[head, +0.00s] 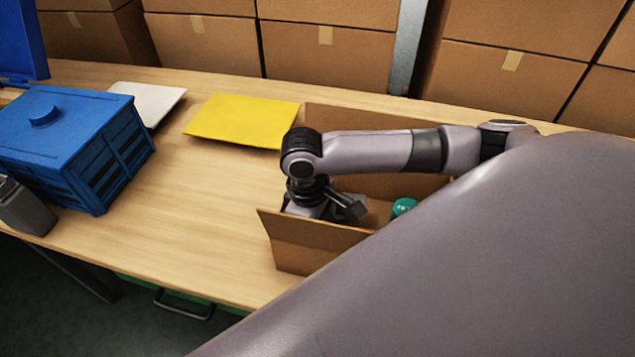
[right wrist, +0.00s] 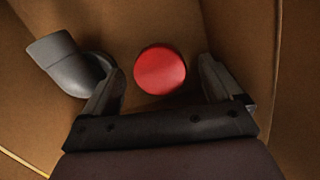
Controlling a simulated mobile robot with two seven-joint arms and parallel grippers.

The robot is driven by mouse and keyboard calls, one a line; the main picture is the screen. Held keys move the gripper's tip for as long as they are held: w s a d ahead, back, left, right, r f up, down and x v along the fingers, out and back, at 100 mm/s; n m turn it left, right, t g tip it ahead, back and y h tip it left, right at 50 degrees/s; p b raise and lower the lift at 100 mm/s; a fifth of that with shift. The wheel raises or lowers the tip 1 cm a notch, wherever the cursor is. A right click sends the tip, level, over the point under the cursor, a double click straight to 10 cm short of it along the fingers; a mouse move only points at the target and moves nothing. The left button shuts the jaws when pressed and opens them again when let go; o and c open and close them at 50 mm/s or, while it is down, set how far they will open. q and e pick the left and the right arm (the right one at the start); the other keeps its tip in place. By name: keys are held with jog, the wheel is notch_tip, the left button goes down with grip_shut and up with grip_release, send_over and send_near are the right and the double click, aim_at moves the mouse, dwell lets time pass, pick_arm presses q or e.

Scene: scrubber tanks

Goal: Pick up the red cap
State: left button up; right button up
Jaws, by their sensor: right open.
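The red cap (right wrist: 160,70) is a round red disc inside the cardboard box, seen in the right wrist view. My right gripper (right wrist: 160,88) is open, with one finger on each side of the cap in that view. I cannot tell whether either finger touches it. In the head view my right gripper (head: 335,207) reaches down into the open cardboard box (head: 305,245). The red cap is hidden in the head view. My left gripper is not in view.
A grey curved pipe piece (right wrist: 68,65) lies beside the left finger. A green round item (head: 403,206) sits in the box. A blue lidded crate (head: 70,140), a yellow sheet (head: 243,120) and a white sheet (head: 150,100) are on the table; its middle is clear.

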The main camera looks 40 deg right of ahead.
notch_tip(320, 180, down, 2)
jog(key=shift+s+f, duration=0.1)
jog(key=shift+f, duration=0.05)
jog(key=c, duration=1.1)
